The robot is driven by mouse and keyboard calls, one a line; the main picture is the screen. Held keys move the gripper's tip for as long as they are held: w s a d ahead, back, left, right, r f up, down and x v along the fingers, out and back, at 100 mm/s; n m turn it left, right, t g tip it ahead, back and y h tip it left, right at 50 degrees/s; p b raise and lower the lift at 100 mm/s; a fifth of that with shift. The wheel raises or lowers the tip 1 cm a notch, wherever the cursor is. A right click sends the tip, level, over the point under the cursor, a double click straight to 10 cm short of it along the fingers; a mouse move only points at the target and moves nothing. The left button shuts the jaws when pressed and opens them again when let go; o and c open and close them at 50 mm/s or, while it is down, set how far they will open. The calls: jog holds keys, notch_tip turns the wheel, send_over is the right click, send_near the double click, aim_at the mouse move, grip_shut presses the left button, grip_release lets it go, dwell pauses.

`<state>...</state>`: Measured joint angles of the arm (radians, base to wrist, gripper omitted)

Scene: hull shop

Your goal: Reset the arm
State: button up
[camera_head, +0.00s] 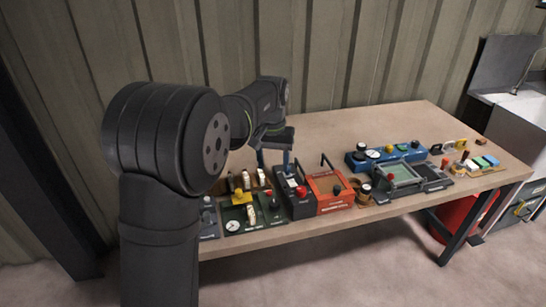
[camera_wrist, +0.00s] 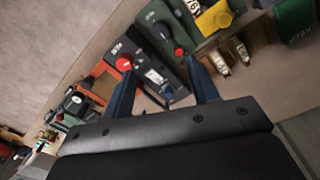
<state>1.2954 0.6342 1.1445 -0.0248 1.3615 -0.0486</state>
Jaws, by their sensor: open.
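My gripper (camera_head: 274,160) hangs above the left part of the workbench in the head view, over a row of control boxes. In the wrist view its two blue fingers (camera_wrist: 160,66) are spread apart with nothing held between them. A dark box (camera_head: 297,203) with a red knob and a white label lies beyond the fingers; it also shows in the wrist view (camera_wrist: 150,58). I cannot tell how much height separates the fingertips from that box. My arm reaches in from the left and hides part of the bench's left end.
An orange box (camera_head: 330,191) and a green panel (camera_head: 243,216) flank the dark box. A blue panel (camera_head: 378,155), a grey-framed device (camera_head: 400,173) and small coloured pieces stand to the right. The wooden bench (camera_head: 400,115) is clear at the back, before a corrugated wall (camera_head: 330,50).

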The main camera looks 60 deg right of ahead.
aim_at(274, 203)
jog(key=shift+r, duration=0.8)
jog(key=f, duration=1.7)
jog(key=shift+s+d+f, duration=0.1)
jog(key=shift+s+f, duration=0.1)
jog(key=shift+f, duration=0.05)
jog(key=shift+r, duration=0.1)
